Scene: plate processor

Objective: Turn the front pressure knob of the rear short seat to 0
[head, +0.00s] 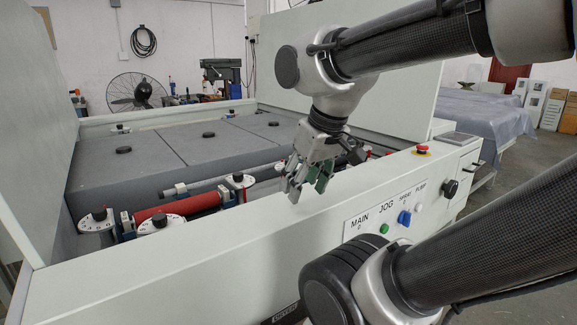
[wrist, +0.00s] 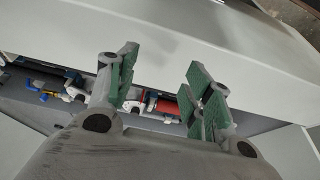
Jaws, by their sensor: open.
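My gripper (head: 306,178) is open and empty above the machine's white front ledge. In the wrist view its green-padded fingers (wrist: 162,88) stand apart, with the ledge and part of the roller gap beyond them. All are apart from my gripper. I cannot tell which is the front pressure knob of the rear short seat, and the dial readings are too small to read. My gripper hides part of the gap's right end.
A red roller (head: 188,207) and grey covers (head: 150,150) lie behind the white front ledge (head: 200,262). The control panel (head: 388,218) and a red emergency stop (head: 422,148) are at the right. High white walls stand at the left and back. Space above the covers is free.

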